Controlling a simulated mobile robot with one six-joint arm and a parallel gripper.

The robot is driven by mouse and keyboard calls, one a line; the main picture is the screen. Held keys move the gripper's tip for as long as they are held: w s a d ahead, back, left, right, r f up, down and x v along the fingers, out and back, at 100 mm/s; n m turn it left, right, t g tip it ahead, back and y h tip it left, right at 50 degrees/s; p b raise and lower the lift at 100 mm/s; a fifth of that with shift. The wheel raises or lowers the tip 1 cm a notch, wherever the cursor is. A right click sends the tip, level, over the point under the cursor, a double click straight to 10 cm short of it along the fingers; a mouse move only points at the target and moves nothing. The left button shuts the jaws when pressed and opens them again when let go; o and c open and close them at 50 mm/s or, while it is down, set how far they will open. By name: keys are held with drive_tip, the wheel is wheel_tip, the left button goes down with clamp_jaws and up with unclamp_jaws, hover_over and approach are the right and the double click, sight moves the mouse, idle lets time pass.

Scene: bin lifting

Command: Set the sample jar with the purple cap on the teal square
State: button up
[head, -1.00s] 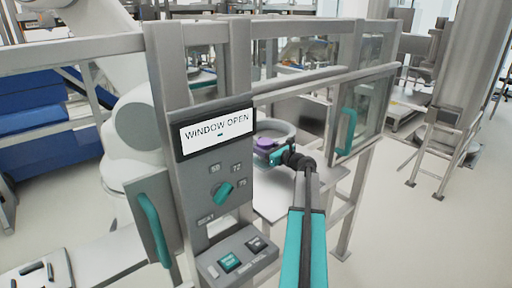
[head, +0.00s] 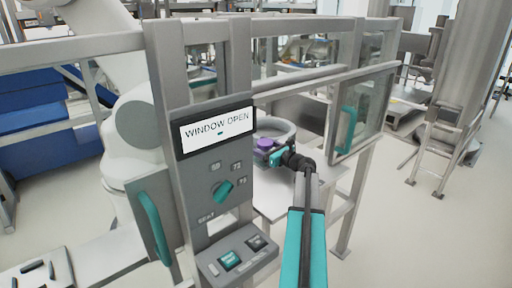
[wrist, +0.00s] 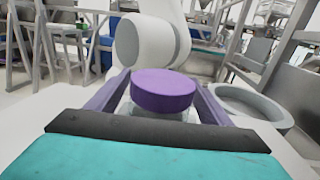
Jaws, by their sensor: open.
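The sample jar's purple cap (wrist: 163,90) is in the middle of the wrist view, with a little of the clear jar body below it. My gripper (wrist: 155,92) is open, with one purple-grey finger on each side of the jar. Whether the fingers touch the jar I cannot tell. In the head view the purple cap (head: 265,144) is just beyond my gripper (head: 274,154), inside the frame behind the panel. The teal square is not visible in either view.
A grey round ring-shaped dish (wrist: 250,103) stands right of the jar. The control panel (head: 222,165) reads WINDOW OPEN. A glass window with a teal handle (head: 347,130) is right of my arm. A metal post stands left of the opening.

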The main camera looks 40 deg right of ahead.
drive_tip(key=shift+s+r, duration=0.1)
drive_tip(key=shift+r, duration=0.05)
drive_tip(key=s+b, duration=0.1)
drive_tip(key=s, duration=0.5)
drive_tip(key=s+b, duration=0.1)
drive_tip(key=s, duration=0.5)
drive_tip(key=shift+d, duration=0.2)
drive_tip(key=shift+w, duration=0.1)
idle(0.4)
